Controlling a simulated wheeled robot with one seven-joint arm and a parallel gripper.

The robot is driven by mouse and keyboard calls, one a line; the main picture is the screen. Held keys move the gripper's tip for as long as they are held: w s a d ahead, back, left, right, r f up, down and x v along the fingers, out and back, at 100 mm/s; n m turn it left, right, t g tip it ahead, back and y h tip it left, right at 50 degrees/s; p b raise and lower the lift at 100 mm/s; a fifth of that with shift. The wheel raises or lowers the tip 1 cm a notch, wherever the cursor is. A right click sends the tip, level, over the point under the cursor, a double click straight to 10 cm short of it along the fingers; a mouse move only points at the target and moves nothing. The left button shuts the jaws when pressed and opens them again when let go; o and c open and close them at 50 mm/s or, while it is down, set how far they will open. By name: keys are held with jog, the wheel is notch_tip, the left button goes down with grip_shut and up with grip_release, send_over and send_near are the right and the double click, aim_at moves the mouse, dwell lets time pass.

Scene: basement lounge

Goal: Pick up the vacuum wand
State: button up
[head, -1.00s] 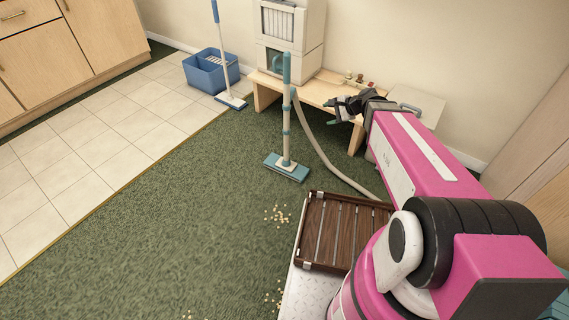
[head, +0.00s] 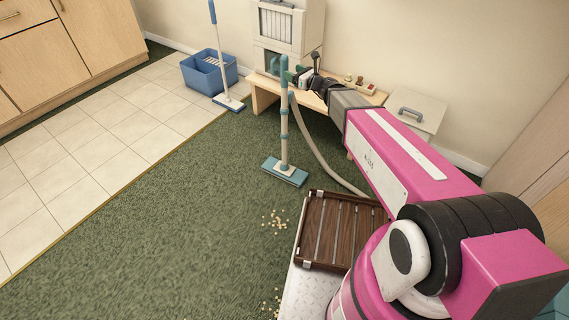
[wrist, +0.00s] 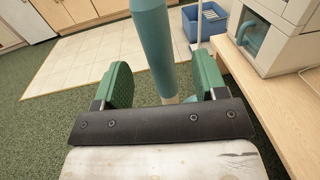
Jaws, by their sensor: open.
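The vacuum wand (head: 284,124) stands upright on the green carpet, with a teal handle and a flat teal floor head (head: 284,171). A beige hose runs from it toward the right. My gripper (head: 290,76) is at the height of the wand's upper handle, just to its right in the head view. The fingers are open, and I see no contact on either side. The wand's lower part is mostly hidden there.
A low wooden bench (head: 264,100) bearing a white cabinet-like unit (head: 287,30) stands close by my gripper. A blue bucket (head: 207,76) and a mop (head: 220,50) stand on the tiles. A slatted wooden crate (head: 340,232) and scattered crumbs (head: 274,220) lie nearer me.

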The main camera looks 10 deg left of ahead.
jog(key=x, duration=0.7)
jog(key=shift+r, duration=0.3)
jog(key=shift+s+a, duration=0.1)
grip_shut()
